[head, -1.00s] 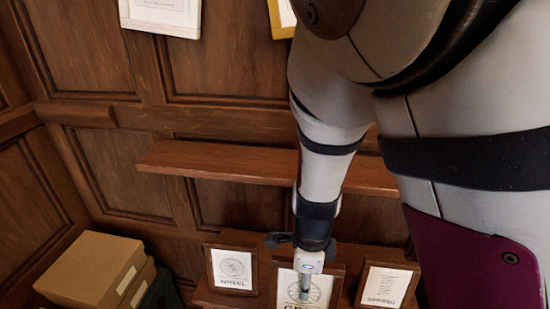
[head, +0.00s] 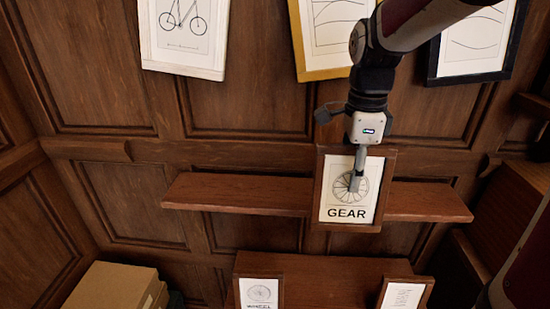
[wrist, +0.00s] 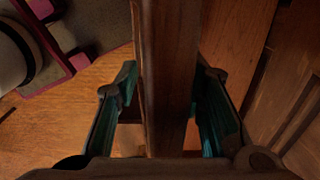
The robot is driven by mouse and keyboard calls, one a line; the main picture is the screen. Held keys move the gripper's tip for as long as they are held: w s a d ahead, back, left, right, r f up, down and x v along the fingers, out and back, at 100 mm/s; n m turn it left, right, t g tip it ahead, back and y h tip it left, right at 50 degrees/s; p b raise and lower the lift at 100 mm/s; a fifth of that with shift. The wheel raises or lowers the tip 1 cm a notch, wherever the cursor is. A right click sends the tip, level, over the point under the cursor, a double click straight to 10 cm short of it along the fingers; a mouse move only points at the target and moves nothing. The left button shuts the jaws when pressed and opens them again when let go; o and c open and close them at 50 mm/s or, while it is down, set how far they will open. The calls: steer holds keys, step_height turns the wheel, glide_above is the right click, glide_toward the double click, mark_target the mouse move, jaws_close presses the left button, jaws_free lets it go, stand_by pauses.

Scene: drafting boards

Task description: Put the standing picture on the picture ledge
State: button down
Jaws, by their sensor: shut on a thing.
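My gripper (head: 357,180) is shut on the top of the framed GEAR picture (head: 346,212), which is upright in a brown wooden frame. In the wrist view the frame (wrist: 168,60) runs edge-on between the two fingers (wrist: 165,85). The picture ledge (head: 240,193) is a reddish-brown wall shelf. The picture covers part of the ledge right of its middle, and its bottom edge shows below the ledge's front edge. I cannot tell whether it touches the ledge.
A wooden stand (head: 325,275) below holds a WHEEL picture (head: 262,291) and another small framed picture (head: 403,296). Larger framed pictures (head: 183,35) hang above the ledge. Boxes (head: 112,288) sit at lower left. The ledge is bare on both sides of the GEAR picture.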

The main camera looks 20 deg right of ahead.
steer(key=w+f, duration=0.2)
steer(key=w, duration=0.5)
steer(key=w+f, duration=0.3)
steer(key=w, duration=0.5)
steer(key=shift+d, duration=0.35)
steer(key=shift+f, duration=0.1)
steer(key=c, duration=1.1)
jaws_free()
steer(key=shift+s, duration=0.1)
steer(key=shift+o, duration=0.2)
